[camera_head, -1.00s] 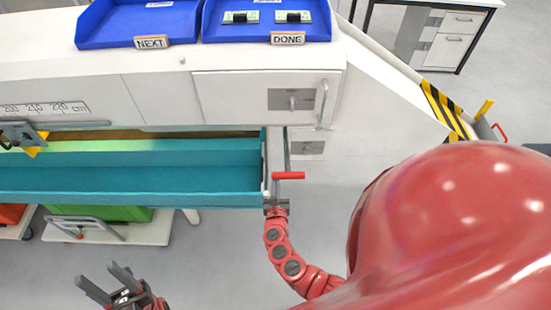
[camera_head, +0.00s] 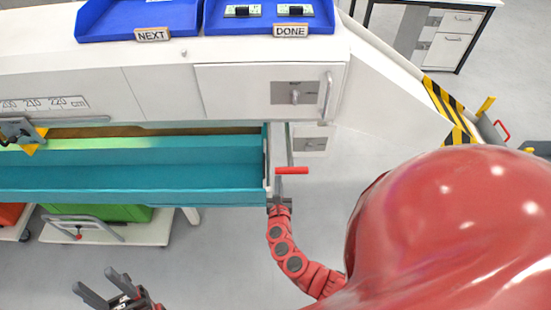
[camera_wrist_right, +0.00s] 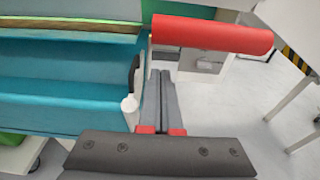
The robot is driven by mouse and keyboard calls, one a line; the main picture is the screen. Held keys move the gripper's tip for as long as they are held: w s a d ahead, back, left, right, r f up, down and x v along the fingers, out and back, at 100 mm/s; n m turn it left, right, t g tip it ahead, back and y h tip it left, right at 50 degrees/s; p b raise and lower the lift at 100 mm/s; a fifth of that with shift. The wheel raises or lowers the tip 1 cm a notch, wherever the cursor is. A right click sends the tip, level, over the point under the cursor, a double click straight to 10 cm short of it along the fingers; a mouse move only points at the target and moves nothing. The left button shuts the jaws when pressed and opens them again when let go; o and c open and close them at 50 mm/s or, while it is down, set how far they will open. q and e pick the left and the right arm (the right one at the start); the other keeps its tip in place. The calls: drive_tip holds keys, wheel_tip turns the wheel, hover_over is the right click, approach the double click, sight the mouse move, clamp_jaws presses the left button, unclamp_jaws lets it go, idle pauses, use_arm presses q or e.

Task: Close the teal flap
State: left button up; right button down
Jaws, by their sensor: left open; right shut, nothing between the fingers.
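The teal flap (camera_head: 140,178) hangs as a long open trough under the front of the white bench, and its right end shows in the right wrist view (camera_wrist_right: 60,100). A red handle bar (camera_head: 292,171) sticks out at that right end; it is large at the top of the right wrist view (camera_wrist_right: 212,34). My right gripper (camera_head: 279,185) is shut and empty, beside the flap's right end and close to the red handle; I cannot tell whether they touch. Its fingers also show in the right wrist view (camera_wrist_right: 160,85). My left gripper (camera_head: 103,282) is open and empty, low at the left, apart from the flap.
Blue trays marked NEXT (camera_head: 138,18) and DONE (camera_head: 268,16) stand on the bench. A white cabinet door (camera_head: 240,92) is above the flap. A low trolley (camera_head: 150,229) with a green crate stands below. Clear floor lies between the arms.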

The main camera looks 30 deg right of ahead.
drive_tip(key=b+v, duration=0.2)
drive_tip(key=v, duration=0.7)
drive_tip(key=shift+s+a+f, duration=0.15)
drive_tip(key=shift+s+f, duration=0.1)
drive_tip(key=shift+s, duration=0.15)
